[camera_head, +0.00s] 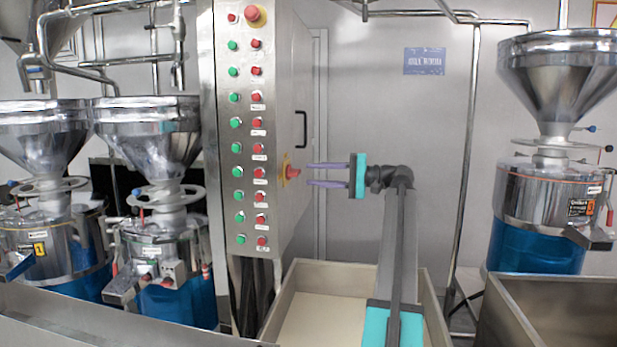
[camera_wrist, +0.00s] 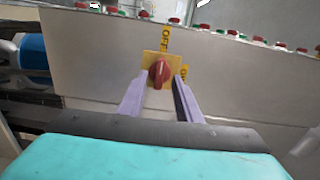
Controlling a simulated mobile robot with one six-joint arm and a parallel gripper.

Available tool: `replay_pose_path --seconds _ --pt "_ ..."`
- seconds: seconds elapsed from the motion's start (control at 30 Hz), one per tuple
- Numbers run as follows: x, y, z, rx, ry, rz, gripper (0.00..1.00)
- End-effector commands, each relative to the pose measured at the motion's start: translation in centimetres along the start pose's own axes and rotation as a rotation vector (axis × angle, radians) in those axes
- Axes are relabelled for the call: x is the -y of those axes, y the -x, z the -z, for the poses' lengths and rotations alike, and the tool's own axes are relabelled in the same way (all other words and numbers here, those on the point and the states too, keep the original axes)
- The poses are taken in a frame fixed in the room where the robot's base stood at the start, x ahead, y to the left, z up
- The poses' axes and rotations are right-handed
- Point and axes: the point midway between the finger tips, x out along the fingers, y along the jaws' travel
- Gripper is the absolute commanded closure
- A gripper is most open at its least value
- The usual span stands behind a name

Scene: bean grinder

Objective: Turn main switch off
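The main switch is a red rotary knob (camera_head: 292,172) on a yellow plate, on the side of the steel control cabinet (camera_head: 290,100). In the wrist view the red knob (camera_wrist: 159,72) sits on its yellow plate (camera_wrist: 150,60) with OFF and ON labels around it. My gripper (camera_head: 308,174) reaches toward the knob from the right, its two purple fingers apart. In the wrist view the gripper (camera_wrist: 160,88) is open, with the knob ahead and between the fingertips. Whether the fingertips touch the knob is not clear.
The cabinet front carries columns of green and red buttons (camera_head: 256,122) and a red emergency button (camera_head: 255,15). A black handle (camera_head: 301,130) is above the switch. Steel grinders (camera_head: 155,150) stand left, another (camera_head: 550,190) right. A beige bin (camera_head: 320,310) lies below my arm.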

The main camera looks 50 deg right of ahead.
Motion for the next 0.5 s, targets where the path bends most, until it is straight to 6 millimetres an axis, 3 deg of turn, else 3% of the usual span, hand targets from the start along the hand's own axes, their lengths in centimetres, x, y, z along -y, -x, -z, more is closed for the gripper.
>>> replay_pose_path --seconds 0.5 --pt "-0.1 8.3 0.0 -0.001 0.0 0.0 0.69"
